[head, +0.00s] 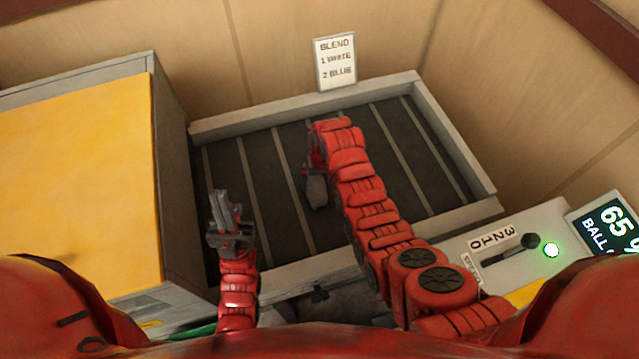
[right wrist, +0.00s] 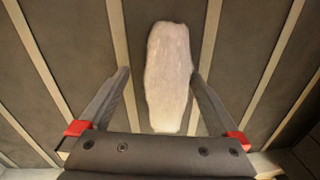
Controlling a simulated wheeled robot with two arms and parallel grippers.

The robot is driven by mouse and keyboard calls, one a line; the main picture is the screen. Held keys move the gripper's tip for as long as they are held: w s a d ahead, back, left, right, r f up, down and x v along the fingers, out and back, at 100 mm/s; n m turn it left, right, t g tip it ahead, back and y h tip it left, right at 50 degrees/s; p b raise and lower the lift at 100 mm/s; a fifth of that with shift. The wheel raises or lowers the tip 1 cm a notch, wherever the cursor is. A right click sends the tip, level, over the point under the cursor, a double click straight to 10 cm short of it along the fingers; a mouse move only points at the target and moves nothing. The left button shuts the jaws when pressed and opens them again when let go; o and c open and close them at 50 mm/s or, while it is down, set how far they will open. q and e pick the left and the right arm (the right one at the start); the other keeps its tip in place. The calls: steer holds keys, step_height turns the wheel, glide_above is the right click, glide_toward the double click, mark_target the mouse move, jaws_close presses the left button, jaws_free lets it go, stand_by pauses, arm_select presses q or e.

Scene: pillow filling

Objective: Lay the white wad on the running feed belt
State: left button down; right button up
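The white wad (right wrist: 168,75) is a pale oblong tuft. In the right wrist view it lies over the dark belt with light slats, its lower end between my right gripper's fingers (right wrist: 161,78). Those fingers are apart, with a gap on the wad's left and a very narrow one on its right. In the head view the wad is hidden by my right arm; my right gripper (head: 316,190) points down over the middle of the feed belt (head: 270,170). My left gripper (head: 228,208) is over the belt's near left corner, with no wad visible in it; its finger gap is unclear.
A grey frame (head: 300,107) borders the belt, with a sign (head: 335,62) reading blend, 1 white, 2 blue behind it. A yellow-topped box (head: 75,190) stands at left. A lever panel (head: 500,250) with a lit green lamp (head: 551,250) and a display (head: 612,222) are at right.

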step_height(320, 180, up, 11)
steer(key=p, duration=0.3)
steer(key=shift+d+p, duration=0.4)
steer(key=shift+d, duration=0.05)
steer(key=shift+r, duration=0.1)
stand_by(5.4)
